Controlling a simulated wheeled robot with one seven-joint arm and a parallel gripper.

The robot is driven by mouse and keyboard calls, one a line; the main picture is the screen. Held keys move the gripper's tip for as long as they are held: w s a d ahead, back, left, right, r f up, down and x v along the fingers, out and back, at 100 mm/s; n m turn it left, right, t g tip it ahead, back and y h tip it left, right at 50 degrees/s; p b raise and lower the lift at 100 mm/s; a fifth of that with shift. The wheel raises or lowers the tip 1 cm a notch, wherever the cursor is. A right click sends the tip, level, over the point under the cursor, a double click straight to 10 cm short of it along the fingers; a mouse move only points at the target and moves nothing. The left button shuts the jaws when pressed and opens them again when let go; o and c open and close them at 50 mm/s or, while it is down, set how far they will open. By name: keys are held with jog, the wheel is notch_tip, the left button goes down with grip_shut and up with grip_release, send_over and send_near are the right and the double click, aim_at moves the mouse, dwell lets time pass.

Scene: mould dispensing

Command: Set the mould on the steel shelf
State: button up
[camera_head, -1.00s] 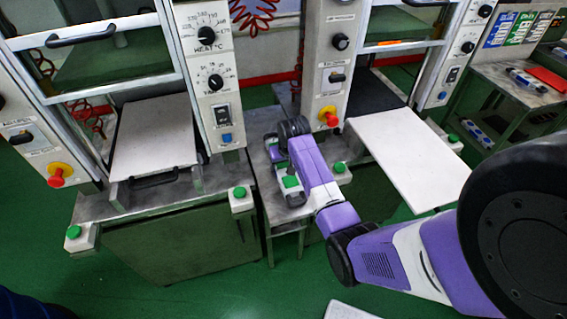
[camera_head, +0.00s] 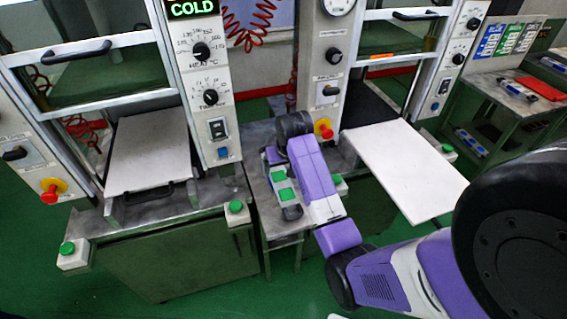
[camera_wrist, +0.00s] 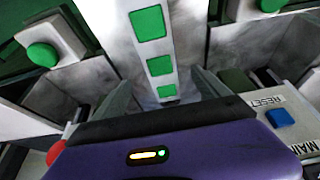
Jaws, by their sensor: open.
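The mould appears to be a pale bar with several green squares (camera_wrist: 158,47). In the head view the mould (camera_head: 290,211) lies on or just over the narrow steel shelf (camera_head: 275,228) between the two presses. In the wrist view it runs away from my gripper (camera_wrist: 162,80), with one grey finger to each side and gaps beside it. The fingers are apart and not closed on it. In the head view my arm covers the far part of the shelf and hides the fingertips. Contact under the mould cannot be told.
A left press has a grey plate (camera_head: 150,150); a right press has a white plate (camera_head: 405,165) sticking out. Green buttons (camera_head: 236,206), red stop knobs (camera_head: 325,131) and a control column (camera_head: 205,80) stand close around the shelf. A side table (camera_head: 505,85) is at right.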

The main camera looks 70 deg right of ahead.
jog(key=a+f, duration=0.1)
jog(key=a, duration=0.3)
jog(key=a+f+n+t, duration=0.1)
jog(key=a, duration=0.3)
jog(key=a+f+n+t, duration=0.1)
jog(key=a, duration=0.4)
jog(key=shift+s+f+h, duration=0.25)
jog(key=shift+f+h, duration=0.15)
jog(key=s+a+n+t, duration=0.3)
jog(key=s+a+t, duration=0.1)
jog(key=a, duration=0.8)
jog(key=s+a+r+n+t+y, duration=0.4)
jog(key=s+a+r+n+t, duration=0.1)
jog(key=s+a+r, duration=1)
notch_tip(320, 180, up, 2)
jog(key=shift+s+r+t, duration=0.2)
jog(key=shift+s+t, duration=0.3)
jog(key=shift+s, duration=0.05)
jog(key=shift+a+f, duration=0.1)
